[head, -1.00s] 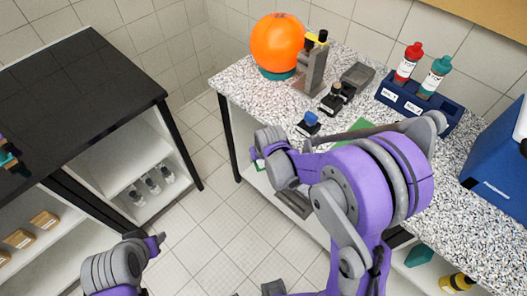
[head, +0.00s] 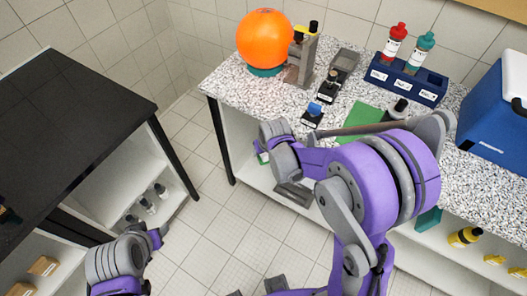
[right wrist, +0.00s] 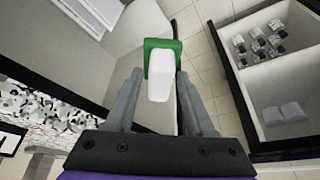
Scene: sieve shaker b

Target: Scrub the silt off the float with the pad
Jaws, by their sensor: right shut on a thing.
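The float is probably the orange ball (head: 265,38) on a teal base (head: 266,71) at the back left of the speckled counter. I cannot make out silt on its visible side. My right gripper (right wrist: 160,72) is shut on a white block with a green end, seemingly the pad (right wrist: 161,78). In the head view, my right gripper (head: 262,150) is at the counter's front left edge, apart from and below the ball, mostly hidden by its wrist. My left arm's end (head: 155,238) is low at left; its jaws are not clear.
The speckled counter (head: 232,88) holds a grey stand (head: 302,62), small dark stamp-like items, a green mat (head: 360,120), a blue rack (head: 408,82) with two bottles, and a blue cooler (head: 500,115). A black-topped cabinet (head: 70,130) stands left. Tiled floor between is clear.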

